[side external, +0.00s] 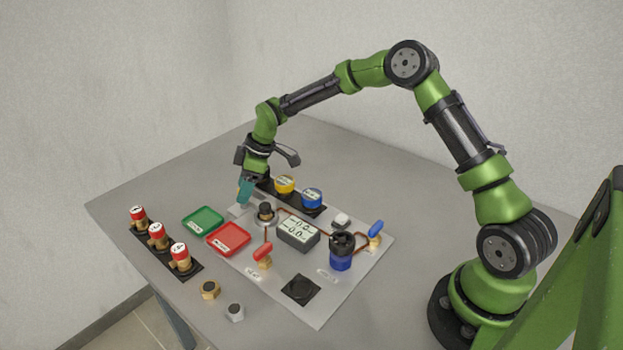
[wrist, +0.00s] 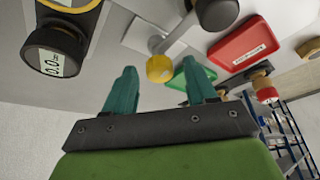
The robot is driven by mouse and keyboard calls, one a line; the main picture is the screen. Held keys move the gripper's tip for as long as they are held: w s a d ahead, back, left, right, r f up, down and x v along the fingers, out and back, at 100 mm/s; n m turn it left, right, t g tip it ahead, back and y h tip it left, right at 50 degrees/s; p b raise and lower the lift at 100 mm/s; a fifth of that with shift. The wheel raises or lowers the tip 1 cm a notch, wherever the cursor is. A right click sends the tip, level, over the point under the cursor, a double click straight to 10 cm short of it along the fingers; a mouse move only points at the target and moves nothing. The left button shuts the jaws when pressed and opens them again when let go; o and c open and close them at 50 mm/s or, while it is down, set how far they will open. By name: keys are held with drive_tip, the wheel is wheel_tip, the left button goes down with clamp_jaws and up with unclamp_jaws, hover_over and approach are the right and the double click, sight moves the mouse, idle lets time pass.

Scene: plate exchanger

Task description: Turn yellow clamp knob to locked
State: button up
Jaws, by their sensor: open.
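The yellow clamp knob (wrist: 160,68) shows in the wrist view, on the end of a short metal stem beside a pale block (wrist: 130,35). My gripper (wrist: 160,66) is open, with one teal finger to each side of the knob in that view. I cannot tell whether the fingertips reach around the knob or stop short of it. In the side view my gripper (side external: 244,192) points down over the pale block (side external: 240,210) at the board's back left. The yellow knob is not clear there, being hidden by or too small behind the fingers.
Close by stand a black-topped fitting (side external: 265,211), yellow (side external: 284,184) and blue (side external: 312,197) capped cylinders, and green (side external: 203,221) and red (side external: 228,239) trays. Red-capped fittings (side external: 157,235) stand in a rack at left.

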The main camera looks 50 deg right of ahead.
drive_tip(key=v, duration=1.7)
drive_tip(key=shift+a, duration=0.1)
drive_tip(key=s+a+r+m+t, duration=0.2)
drive_tip(key=s+m, duration=0.4)
drive_tip(key=s, duration=0.8)
drive_tip(key=s+a+r+m+t+h, duration=0.1)
drive_tip(key=s+m, duration=0.6)
drive_tip(key=s, duration=0.7)
drive_tip(key=shift+a+r+t, duration=0.5)
drive_tip(key=shift+r, duration=0.35)
